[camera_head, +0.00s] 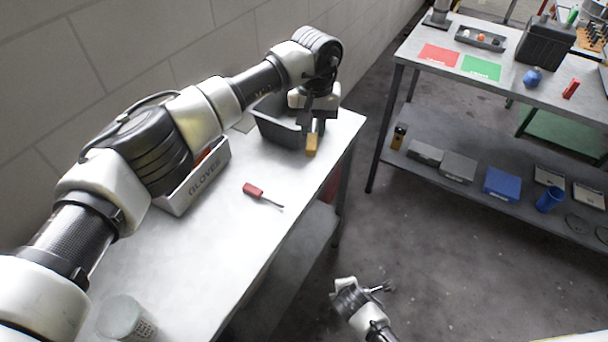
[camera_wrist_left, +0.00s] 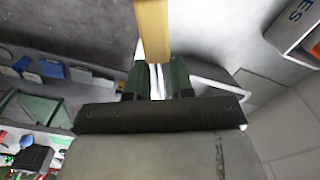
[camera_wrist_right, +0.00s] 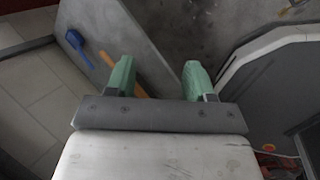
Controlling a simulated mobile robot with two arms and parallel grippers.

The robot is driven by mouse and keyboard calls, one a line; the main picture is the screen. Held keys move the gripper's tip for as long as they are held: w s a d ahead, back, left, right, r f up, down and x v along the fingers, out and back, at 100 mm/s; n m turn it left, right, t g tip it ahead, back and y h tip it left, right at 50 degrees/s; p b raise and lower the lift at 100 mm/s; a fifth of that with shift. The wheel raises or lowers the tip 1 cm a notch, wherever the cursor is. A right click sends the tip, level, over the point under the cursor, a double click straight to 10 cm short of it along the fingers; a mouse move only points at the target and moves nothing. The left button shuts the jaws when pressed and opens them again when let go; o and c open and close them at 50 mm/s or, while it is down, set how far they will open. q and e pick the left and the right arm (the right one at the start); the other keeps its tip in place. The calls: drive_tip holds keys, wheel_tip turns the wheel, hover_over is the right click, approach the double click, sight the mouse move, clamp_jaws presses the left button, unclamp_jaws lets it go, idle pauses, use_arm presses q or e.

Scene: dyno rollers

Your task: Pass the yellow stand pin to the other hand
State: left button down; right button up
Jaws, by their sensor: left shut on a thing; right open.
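The yellow stand pin (camera_head: 311,145) is a yellow block-like piece below my left gripper (camera_head: 312,122), above the far end of the white table. My left gripper is shut on it. In the left wrist view the pin (camera_wrist_left: 153,30) sticks out past the fingertips (camera_wrist_left: 155,78). The gripper hides its held end. My right gripper (camera_head: 384,288) is low over the floor, right of the table and well apart from the pin. In the right wrist view its green fingertips (camera_wrist_right: 159,78) are spread, with nothing between them.
A dark bin (camera_head: 277,128) stands beside my left gripper on the white table (camera_head: 215,245). A GLOVES box (camera_head: 205,183), a red-handled screwdriver (camera_head: 256,191) and a clear cup (camera_head: 125,320) are also there. A shelved workbench (camera_head: 420,88) stands at right. Open floor (camera_head: 440,240) lies between.

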drive_tip(key=w+a+r+n+t, duration=0.1)
drive_tip(key=w+a+r+n, duration=0.15)
drive_tip(key=r, duration=0.55)
drive_tip(key=w+a+r+n+t+h, duration=0.15)
drive_tip(key=w+r+n, duration=0.25)
drive_tip(key=r, duration=0.4)
drive_tip(key=w+a+r+n+t, duration=0.2)
drive_tip(key=w+r+n, duration=0.1)
drive_tip(key=r, duration=0.4)
drive_tip(key=n+t, duration=0.4)
drive_tip(key=n, duration=0.1)
approach(309, 149)
drive_tip(key=shift+g, duration=0.35)
drive_tip(key=x, duration=0.9)
drive_tip(key=shift+w+d+r, duration=0.15)
drive_tip(key=shift+w, duration=0.25)
drive_tip(key=c, duration=0.9)
use_arm(q)
drive_tip(key=c, duration=0.9)
unclamp_jaws()
use_arm(e)
clamp_jaws()
